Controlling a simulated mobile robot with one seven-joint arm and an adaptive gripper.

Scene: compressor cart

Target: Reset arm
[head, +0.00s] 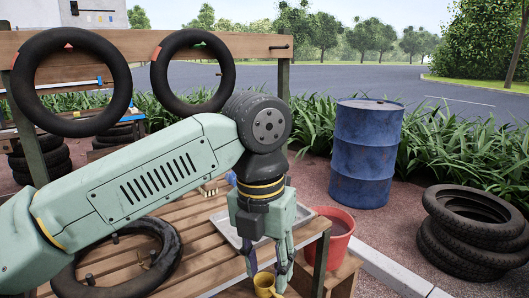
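My arm is pale green and reaches in from the left, bending down at a dark elbow-like joint. My gripper (267,272) points downward at the front edge of the wooden table (200,225). Its two fingers are spread apart. A small yellow cup (265,287) shows between and just below the fingertips; I cannot tell if they touch it. The arm and gripper hide part of the metal tray (228,228) on the table.
A tire (165,262) lies on the table, and two tires (112,82) (226,70) hang on the wooden rack. A red bucket (340,232) stands right of my gripper. A blue barrel (366,155) and stacked tires (470,262) stand farther right, with open paving between.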

